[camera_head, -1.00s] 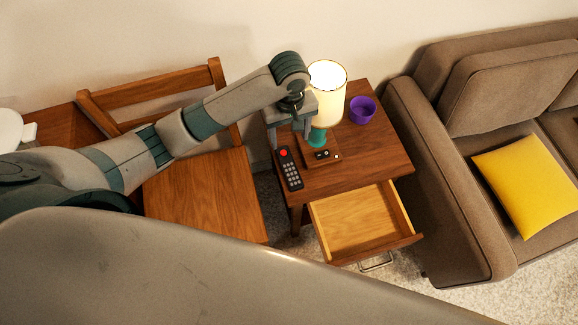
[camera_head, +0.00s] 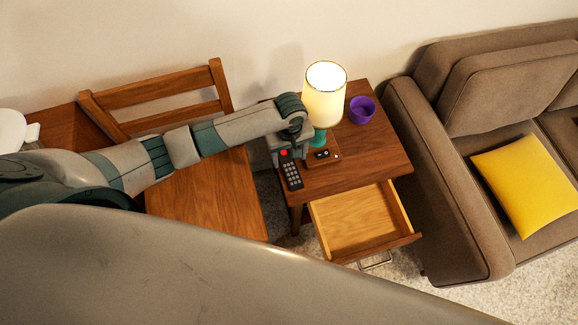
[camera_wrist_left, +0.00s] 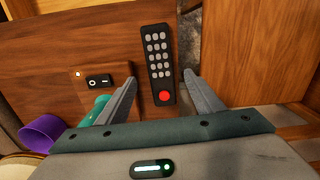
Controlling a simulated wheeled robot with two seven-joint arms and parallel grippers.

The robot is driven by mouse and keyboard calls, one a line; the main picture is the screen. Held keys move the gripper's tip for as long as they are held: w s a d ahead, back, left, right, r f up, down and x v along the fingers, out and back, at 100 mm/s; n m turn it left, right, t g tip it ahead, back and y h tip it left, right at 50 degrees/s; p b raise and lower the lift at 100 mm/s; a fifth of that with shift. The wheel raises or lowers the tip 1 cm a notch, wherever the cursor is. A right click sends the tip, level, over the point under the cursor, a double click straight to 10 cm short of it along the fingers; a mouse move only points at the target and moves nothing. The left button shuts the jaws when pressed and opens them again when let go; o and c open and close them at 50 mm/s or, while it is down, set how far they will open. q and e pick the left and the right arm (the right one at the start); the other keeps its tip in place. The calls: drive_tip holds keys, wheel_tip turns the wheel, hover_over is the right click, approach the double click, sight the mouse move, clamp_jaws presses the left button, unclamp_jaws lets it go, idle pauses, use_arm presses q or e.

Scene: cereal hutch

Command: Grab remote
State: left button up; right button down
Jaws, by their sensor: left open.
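The remote (camera_head: 291,175) is black with grey buttons and a red button. It lies on the left side of the small wooden side table (camera_head: 375,155). In the left wrist view the remote (camera_wrist_left: 158,62) shows between the two fingers, its red-button end nearest the gripper. My left gripper (camera_head: 287,157) is open at the remote's red-button end; in the wrist view its fingers (camera_wrist_left: 160,85) stand apart on either side. I cannot tell how high the fingertips are above the table. My right gripper is not in view.
A lit lamp (camera_head: 325,95) with a teal stem and a switch base (camera_head: 322,156) stands close beside the remote. A purple bowl (camera_head: 362,110) is behind. The table's drawer (camera_head: 355,222) is open and empty. A wooden chair (camera_head: 205,200) stands left, a brown sofa (camera_head: 440,190) right.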

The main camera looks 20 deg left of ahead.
sight(289, 166)
use_arm(q)
drive_tip(key=shift+f+p, duration=0.45)
drive_tip(key=shift+f, duration=2.15)
drive_tip(key=c, duration=1.2)
